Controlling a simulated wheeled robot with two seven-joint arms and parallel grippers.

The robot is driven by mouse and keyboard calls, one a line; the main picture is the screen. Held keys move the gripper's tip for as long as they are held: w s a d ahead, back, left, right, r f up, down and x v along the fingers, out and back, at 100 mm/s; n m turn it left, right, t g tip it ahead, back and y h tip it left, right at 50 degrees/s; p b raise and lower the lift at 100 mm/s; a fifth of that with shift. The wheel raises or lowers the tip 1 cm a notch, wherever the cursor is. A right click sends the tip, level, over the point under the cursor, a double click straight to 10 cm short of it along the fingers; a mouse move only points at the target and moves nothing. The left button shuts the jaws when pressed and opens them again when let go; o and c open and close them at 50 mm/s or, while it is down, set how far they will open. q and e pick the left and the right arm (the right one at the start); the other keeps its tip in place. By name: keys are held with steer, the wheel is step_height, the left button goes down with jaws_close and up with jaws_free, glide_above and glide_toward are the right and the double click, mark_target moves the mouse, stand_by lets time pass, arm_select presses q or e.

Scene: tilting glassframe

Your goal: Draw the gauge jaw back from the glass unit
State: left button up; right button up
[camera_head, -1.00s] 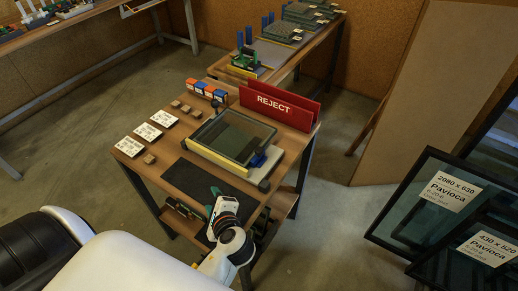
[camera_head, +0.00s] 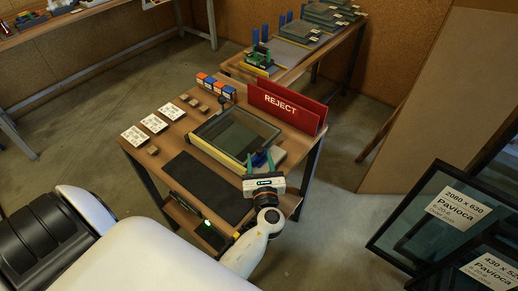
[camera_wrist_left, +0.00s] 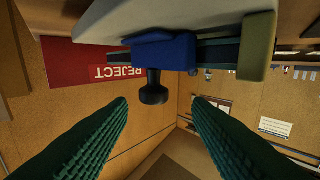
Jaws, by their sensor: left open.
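The glass unit (camera_head: 236,133), a dark framed pane with a yellow front edge, lies on the bench. My left gripper (camera_head: 261,158) is at its near right corner, with its green fingers pointing towards the unit. In the left wrist view the blue gauge jaw (camera_wrist_left: 165,52) sits on a dark rail, with a black knob (camera_wrist_left: 153,90) hanging from it. The open left fingers (camera_wrist_left: 163,103) stand either side of the knob, apart from it. In the head view the gripper hides most of the jaw. My right gripper is out of view.
A red REJECT holder (camera_head: 287,106) stands behind the unit. A dark mat (camera_head: 207,186) lies in front, with white label cards (camera_head: 155,123) and small wooden blocks at left. Large framed panes (camera_head: 440,215) lean at right. In the wrist view a yellowish block (camera_wrist_left: 257,46) ends the rail.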

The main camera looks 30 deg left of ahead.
mark_target(261, 152)
arm_select(q)
steer(key=x, duration=0.4)
steer(key=shift+w+d, duration=0.25)
steer(key=shift+d, duration=0.05)
steer(key=shift+w+a, duration=0.25)
steer(key=shift+a, duration=0.15)
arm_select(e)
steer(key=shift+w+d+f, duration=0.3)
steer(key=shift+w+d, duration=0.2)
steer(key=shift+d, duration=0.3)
arm_select(q)
steer(key=c, duration=0.9)
jaws_close()
steer(key=shift+d, duration=0.1)
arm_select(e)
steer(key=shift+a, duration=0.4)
